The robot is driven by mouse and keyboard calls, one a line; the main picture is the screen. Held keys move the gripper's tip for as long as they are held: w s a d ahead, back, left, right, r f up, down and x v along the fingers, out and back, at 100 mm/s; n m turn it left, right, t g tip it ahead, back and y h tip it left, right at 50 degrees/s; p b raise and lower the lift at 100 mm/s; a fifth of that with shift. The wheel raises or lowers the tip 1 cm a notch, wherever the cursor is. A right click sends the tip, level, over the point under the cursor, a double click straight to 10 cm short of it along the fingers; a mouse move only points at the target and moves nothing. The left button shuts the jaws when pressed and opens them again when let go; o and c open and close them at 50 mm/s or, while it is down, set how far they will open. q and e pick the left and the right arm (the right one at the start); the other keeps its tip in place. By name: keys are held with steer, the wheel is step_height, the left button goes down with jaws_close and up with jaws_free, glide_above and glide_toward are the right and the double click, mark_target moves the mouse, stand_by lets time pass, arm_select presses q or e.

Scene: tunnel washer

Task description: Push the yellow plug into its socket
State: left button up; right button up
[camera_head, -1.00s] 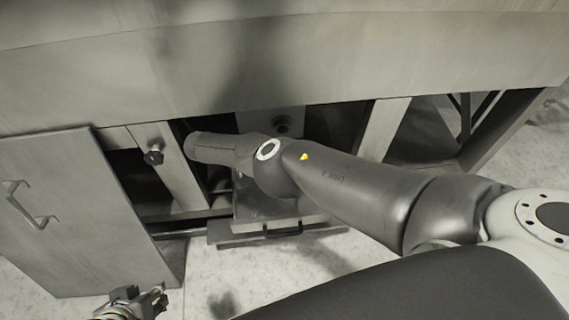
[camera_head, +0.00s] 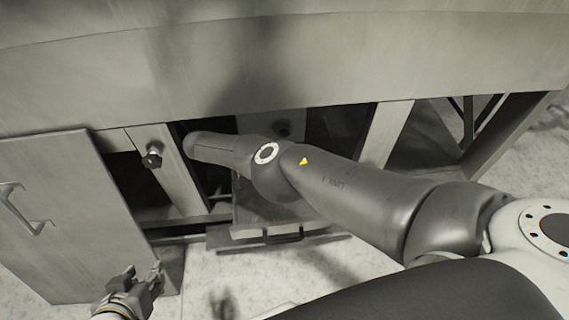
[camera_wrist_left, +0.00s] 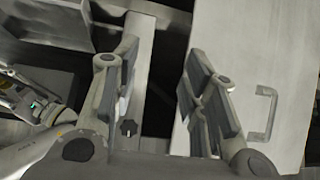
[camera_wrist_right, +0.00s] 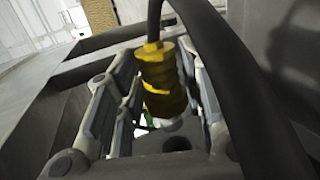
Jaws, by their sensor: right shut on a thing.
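The yellow plug (camera_wrist_right: 162,80) shows in the right wrist view, with a black cable (camera_wrist_right: 154,20) rising from its top. My right gripper (camera_wrist_right: 155,100) is shut on the plug, with a finger on each side of it. In the head view my right forearm reaches into the dark opening under the machine and hides the gripper and plug. I cannot make out the socket for certain in any view. My left gripper (camera_head: 141,277) is open and empty in front of the grey door panel; its spread fingers also show in the left wrist view (camera_wrist_left: 158,75).
The grey door panel (camera_head: 75,215) with a handle stands open at the left. A post with a dark knob (camera_head: 153,157) stands beside the opening. A metal ledge (camera_head: 275,240) with a dark handle lies below my right arm. A thick black hose or cable (camera_wrist_right: 235,80) crosses the right wrist view.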

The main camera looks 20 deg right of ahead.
steer(key=shift+w+d+b, duration=0.1)
steer(key=shift+w+b, duration=0.2)
steer(key=shift+b, duration=0.15)
steer(key=shift+w, duration=0.15)
steer(key=shift+w+d+b, duration=0.15)
steer(key=shift+w+b, duration=0.2)
steer(key=shift+b, duration=0.4)
steer(key=shift+w+b, duration=0.15)
steer(key=shift+b, duration=0.15)
steer(key=shift+w+d+b, duration=0.1)
steer(key=shift+w+b, duration=0.1)
steer(key=shift+b, duration=0.15)
steer(key=shift+w, duration=0.15)
arm_select(q)
steer(key=w+d+r+t+h, duration=0.1)
steer(key=w+r+t, duration=0.3)
steer(key=r, duration=0.4)
steer(key=w+d+r+t+h+b, duration=0.1)
steer(key=w+d+r+t+h, duration=0.1)
steer(key=w+r+t, duration=0.3)
steer(key=shift+d+r+m+t+h, duration=0.3)
steer(key=shift+d+r+t, duration=0.7)
steer(key=shift+r, duration=0.7)
arm_select(e)
steer(key=shift+w, duration=0.15)
arm_select(q)
steer(key=shift+a, duration=0.1)
arm_select(e)
steer(key=shift+r, duration=0.15)
stand_by(2.0)
